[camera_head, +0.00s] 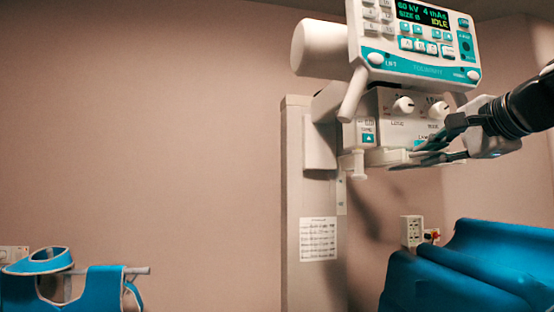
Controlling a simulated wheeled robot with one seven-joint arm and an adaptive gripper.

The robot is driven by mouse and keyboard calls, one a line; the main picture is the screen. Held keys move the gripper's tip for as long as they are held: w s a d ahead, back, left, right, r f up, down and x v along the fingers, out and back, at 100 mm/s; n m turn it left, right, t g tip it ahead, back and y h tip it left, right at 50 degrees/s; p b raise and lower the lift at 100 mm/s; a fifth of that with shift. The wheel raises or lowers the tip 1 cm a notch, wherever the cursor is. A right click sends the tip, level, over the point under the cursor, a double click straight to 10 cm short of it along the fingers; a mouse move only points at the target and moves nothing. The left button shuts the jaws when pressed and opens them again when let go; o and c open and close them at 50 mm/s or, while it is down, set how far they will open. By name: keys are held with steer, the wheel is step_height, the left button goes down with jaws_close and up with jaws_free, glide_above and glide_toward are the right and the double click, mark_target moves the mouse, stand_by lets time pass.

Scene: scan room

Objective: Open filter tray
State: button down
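The x-ray head is a white and teal unit on a column, with a control panel (418,38) on top and a knobbed white box (408,115) below. A pale, flat tray-like part (384,157) shows at the underside of the box; I take it for the filter tray, and it looks close against the box. My gripper (408,157) comes in from the right, its dark fingers pointing left at the tray's right end. The fingers overlap that end in the picture. Whether they touch or grip it, I cannot tell.
The grey column (298,200) carries a paper chart (318,239). Blue aprons (50,285) hang on a rail at lower left. Open space lies left of the column.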

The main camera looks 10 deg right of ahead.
steer(key=shift+f, duration=0.2)
steer(key=f+p+v, duration=0.1)
steer(key=f+v, duration=0.1)
steer(key=v, duration=0.6)
steer(key=s+f+p+v, duration=0.1)
steer(key=f+v, duration=0.1)
steer(key=v, duration=0.7)
steer(key=shift+s, duration=0.15)
steer(key=c, duration=1.7)
jaws_free()
steer(key=shift+r, duration=0.35)
steer(key=v, duration=1.2)
steer(key=shift+f, duration=0.25)
steer(key=shift+f, duration=0.1)
